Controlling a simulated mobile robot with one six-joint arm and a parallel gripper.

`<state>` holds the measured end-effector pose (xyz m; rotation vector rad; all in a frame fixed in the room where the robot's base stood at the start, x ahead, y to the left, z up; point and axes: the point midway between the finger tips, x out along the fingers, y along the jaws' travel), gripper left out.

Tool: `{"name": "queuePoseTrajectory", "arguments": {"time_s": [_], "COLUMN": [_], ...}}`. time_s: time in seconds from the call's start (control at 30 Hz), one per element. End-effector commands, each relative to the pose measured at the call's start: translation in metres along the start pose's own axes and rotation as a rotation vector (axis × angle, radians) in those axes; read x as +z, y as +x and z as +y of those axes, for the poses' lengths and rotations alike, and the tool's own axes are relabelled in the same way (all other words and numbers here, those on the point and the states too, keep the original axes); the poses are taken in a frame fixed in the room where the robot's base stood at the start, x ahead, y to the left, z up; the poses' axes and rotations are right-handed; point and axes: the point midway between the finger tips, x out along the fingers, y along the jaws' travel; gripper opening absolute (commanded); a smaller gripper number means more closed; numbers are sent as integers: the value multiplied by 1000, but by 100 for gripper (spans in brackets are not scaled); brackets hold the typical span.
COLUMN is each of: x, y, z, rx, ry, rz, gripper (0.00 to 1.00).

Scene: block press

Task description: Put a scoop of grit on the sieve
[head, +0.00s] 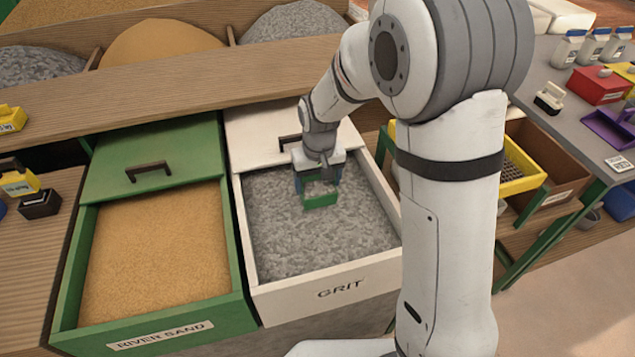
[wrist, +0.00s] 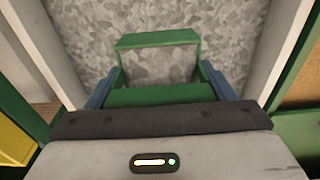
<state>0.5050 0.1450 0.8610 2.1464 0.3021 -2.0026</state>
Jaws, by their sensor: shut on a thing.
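The grit (head: 310,225) is grey broken stone filling an open white drawer (head: 345,277) labelled GRIT. My gripper (head: 319,181) is over the grit towards the back of the drawer, pointing down. It is shut on a green scoop (head: 320,200), which is low at the grit; I cannot tell whether it touches the stones. In the wrist view the scoop (wrist: 158,40) shows between the blue fingers, with grey grit (wrist: 100,40) behind and around it. What the scoop holds cannot be made out. A yellow tray with a mesh bottom, likely the sieve (head: 520,165), is at the right, partly behind my arm.
A green drawer of river sand (head: 155,250) stands open to the left of the grit. Wooden bins (head: 165,45) with sand and gravel are behind. A grey bench (head: 575,100) at right holds white bottles, a red box (head: 598,86) and a purple tray (head: 608,128).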

Motion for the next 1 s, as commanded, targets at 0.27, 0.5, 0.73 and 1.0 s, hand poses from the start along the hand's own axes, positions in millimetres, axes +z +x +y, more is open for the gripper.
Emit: {"name": "queuePoseTrajectory", "arguments": {"time_s": [0.27,0.5,0.73,1.0], "x": [-1,2,4,5], "y": [-40,-67,-84,-89], "z": [0,-1,-1,-1], "rx": [0,0,0,0], "ry": [0,-1,-1,-1], "rz": [3,4,2,2], "gripper": [31,31,31,31]}}
